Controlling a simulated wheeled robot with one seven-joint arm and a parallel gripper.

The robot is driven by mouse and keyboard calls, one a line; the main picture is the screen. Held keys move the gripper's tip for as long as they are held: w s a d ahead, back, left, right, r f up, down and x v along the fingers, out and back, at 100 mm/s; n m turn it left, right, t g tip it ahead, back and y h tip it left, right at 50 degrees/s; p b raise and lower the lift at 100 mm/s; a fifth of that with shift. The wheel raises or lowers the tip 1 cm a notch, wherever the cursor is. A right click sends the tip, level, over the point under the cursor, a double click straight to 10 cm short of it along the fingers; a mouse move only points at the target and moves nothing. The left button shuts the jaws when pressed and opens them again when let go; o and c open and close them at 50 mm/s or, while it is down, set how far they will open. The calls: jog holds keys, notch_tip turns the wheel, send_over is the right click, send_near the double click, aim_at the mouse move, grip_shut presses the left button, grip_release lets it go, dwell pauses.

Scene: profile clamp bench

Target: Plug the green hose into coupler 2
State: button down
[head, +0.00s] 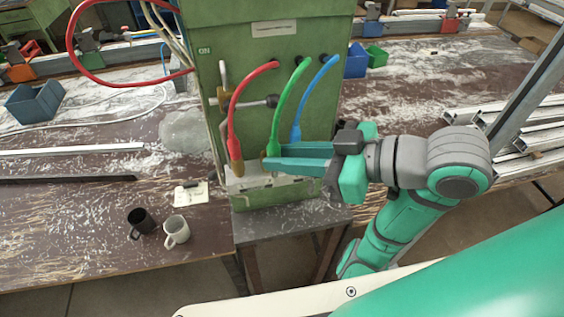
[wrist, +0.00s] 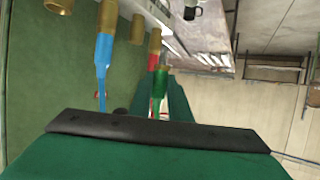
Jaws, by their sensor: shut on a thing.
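The green hose (head: 285,100) hangs from the green machine, between the red and blue hoses. My gripper (head: 268,163) is shut on its lower end, just above the pale ledge at the machine's front. In the wrist view the green hose (wrist: 159,92) shows between my fingers (wrist: 166,84). Brass couplers line the top of that view; one (wrist: 137,29) stands with no hose in it, between the blue and red hoses. No coupler number is readable. The green hose's tip is mostly hidden, and I cannot tell whether it touches a coupler.
The red hose (head: 235,110) ends in a brass fitting left of my gripper. The blue hose (head: 312,95) is close on the right, and its end (wrist: 104,55) shows in the wrist view. Black (head: 141,220) and white (head: 176,229) mugs stand on the bench at lower left.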

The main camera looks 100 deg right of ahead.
jog(key=d, duration=0.7)
jog(key=shift+w, duration=0.15)
dwell(0.9)
jog(key=shift+w, duration=0.15)
dwell(0.4)
jog(key=shift+w, duration=0.5)
jog(key=shift+s, duration=0.45)
jog(key=shift+w+a+f, duration=0.1)
jog(key=shift+w, duration=0.55)
